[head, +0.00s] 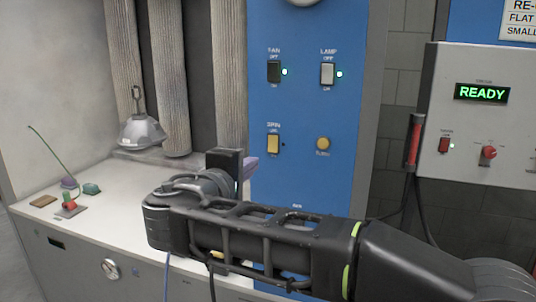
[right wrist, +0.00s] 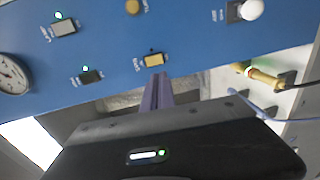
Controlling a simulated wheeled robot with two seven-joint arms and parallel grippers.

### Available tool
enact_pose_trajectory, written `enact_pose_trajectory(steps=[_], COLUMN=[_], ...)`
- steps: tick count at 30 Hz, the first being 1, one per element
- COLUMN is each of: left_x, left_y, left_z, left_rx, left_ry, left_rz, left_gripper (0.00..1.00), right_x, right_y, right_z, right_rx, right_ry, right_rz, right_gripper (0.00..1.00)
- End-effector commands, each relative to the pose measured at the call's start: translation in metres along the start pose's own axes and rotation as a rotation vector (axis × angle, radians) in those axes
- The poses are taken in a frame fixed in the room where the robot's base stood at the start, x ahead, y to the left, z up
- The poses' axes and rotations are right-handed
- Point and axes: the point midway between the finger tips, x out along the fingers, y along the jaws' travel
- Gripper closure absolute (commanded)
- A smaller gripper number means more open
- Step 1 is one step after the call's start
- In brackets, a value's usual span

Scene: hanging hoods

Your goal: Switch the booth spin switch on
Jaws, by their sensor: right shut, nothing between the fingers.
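The spin switch (head: 273,144) is a yellow rocker under a SPIN label on the blue panel (head: 300,185). The small indicator beside it looks dark. My right gripper (head: 250,166) is below and a little left of the switch in the head view, with purple fingers shut and empty. In the right wrist view the closed fingers (right wrist: 157,90) point toward the yellow spin switch (right wrist: 154,59), with the tips just below it. I cannot tell whether they touch the panel. My left gripper is not in view.
The fan switch (head: 273,72) and lamp switch (head: 327,74) sit above, each with a lit green light. A yellow round button (head: 323,144) is right of the spin switch. A metal hood (head: 140,131) hangs over the white counter (head: 115,185). A control box (head: 480,120) reads READY.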

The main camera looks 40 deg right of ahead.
Motion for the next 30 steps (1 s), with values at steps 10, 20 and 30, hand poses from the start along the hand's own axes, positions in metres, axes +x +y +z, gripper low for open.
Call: enact_pose_trajectory(steps=[10, 20, 30], left_x=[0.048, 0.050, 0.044], left_y=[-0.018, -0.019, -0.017], left_z=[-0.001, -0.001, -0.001], left_rx=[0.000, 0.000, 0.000], left_ry=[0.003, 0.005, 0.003], left_rz=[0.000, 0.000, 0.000], left_gripper=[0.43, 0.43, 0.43], right_x=[0.022, 0.085, 0.115], right_y=[-0.007, 0.002, 0.000], right_z=[-0.002, 0.001, 0.000], right_rx=[0.004, -0.002, 0.000], right_ry=[0.006, -0.003, -0.001], right_rz=[0.000, -0.001, -0.001], right_gripper=[1.00, 1.00, 1.00])
